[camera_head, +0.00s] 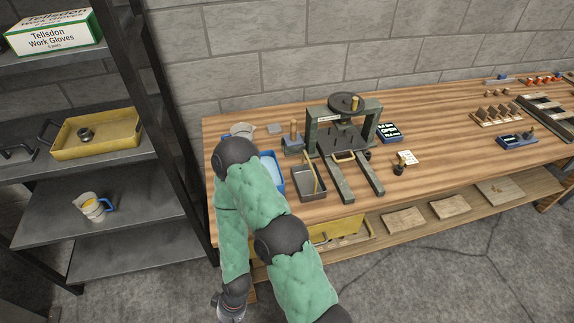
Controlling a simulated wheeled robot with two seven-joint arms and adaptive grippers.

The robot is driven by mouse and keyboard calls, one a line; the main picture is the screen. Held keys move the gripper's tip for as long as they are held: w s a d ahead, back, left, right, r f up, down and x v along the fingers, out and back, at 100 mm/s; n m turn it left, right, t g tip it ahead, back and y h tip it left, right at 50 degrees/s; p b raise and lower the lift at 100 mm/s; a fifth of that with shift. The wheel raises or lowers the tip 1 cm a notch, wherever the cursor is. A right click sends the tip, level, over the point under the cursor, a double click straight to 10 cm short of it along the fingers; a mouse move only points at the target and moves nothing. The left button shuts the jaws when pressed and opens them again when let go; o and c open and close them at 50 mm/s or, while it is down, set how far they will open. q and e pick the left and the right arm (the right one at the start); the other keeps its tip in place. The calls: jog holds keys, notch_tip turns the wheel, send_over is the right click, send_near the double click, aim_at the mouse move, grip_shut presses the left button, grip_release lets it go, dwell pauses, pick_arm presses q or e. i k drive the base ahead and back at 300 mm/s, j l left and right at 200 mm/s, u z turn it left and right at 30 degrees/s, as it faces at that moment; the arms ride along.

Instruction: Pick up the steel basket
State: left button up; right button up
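A grey open metal container (309,184), which looks like the steel basket, sits on the wooden workbench (440,115) left of the press. A yellowish stick stands tilted in it. One green-sleeved arm of mine rises from the bottom edge, bends beside the container and folds back down. I take it as my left arm. Its gripper (229,312) is at the bottom edge, low in front of the bench and well away from the container. Its fingers are too small and cut off to tell open from shut. My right gripper is not in view.
The dark press (343,135) stands right of the container. A blue tray (270,172) is partly hidden behind my arm. Left is a dark shelf rack with a yellow tray (98,133) and a mug (91,207). The bench's lower shelf holds a yellow bin (340,229) and boards.

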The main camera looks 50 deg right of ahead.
aim_at(310, 184)
jog(key=z, duration=2)
jog(key=j+u, duration=0.25)
jog(key=j, duration=0.1)
